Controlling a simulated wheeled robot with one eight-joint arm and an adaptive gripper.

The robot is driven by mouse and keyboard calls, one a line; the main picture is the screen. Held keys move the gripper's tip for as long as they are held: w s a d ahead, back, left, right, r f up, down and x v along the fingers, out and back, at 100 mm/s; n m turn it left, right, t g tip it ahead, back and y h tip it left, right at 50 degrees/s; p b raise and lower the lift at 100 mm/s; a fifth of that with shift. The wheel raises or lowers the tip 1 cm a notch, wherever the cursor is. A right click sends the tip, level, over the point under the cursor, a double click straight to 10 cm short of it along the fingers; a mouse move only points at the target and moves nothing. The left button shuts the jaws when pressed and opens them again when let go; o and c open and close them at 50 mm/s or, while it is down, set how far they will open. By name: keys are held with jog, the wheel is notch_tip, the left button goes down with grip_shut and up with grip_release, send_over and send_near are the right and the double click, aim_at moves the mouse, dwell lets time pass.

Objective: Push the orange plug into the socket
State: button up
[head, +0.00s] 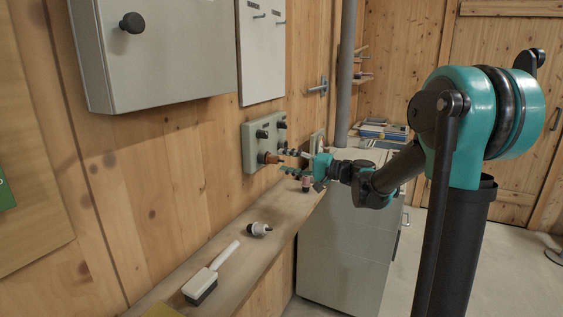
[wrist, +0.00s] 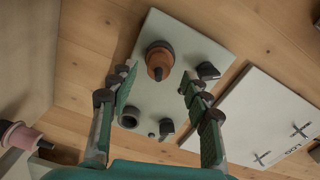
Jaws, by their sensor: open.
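The orange plug (head: 270,158) sticks out from the lower left of a grey panel (head: 251,147) on the wooden wall. In the wrist view the orange plug (wrist: 159,62) sits against a dark round collar on the panel (wrist: 187,37); how deep it is in the socket I cannot tell. My gripper (head: 286,161) is in front of the panel. In the wrist view my gripper (wrist: 157,82) is open, with its fingers on either side of the plug's outer end and visible gaps to it. A second dark round fitting (wrist: 129,117) shows on the panel.
Dark knobs (wrist: 207,70) sit near the plug on the panel. A pink-and-dark plug (head: 305,184) stands on the shelf (head: 225,235) below. A grey cabinet (head: 345,230) stands right of the shelf.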

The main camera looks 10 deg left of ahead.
jog(key=v, duration=0.9)
jog(key=shift+d, duration=0.3)
jog(key=shift+s+r, duration=0.1)
jog(key=s+f+g+h, duration=0.1)
jog(key=s+f+h, duration=0.4)
jog(key=s+f, duration=0.5)
jog(key=s+d+f+h, duration=0.6)
jog(key=s+d+f, duration=0.1)
jog(key=d+f, duration=0.2)
jog(key=s+d+f+n+g+h, duration=0.1)
jog(key=s+d+f+h, duration=0.5)
jog(key=d+f, duration=0.3)
jog(key=shift+s+f, duration=0.55)
jog(key=shift+s, duration=0.2)
jog(key=shift+o, duration=0.2)
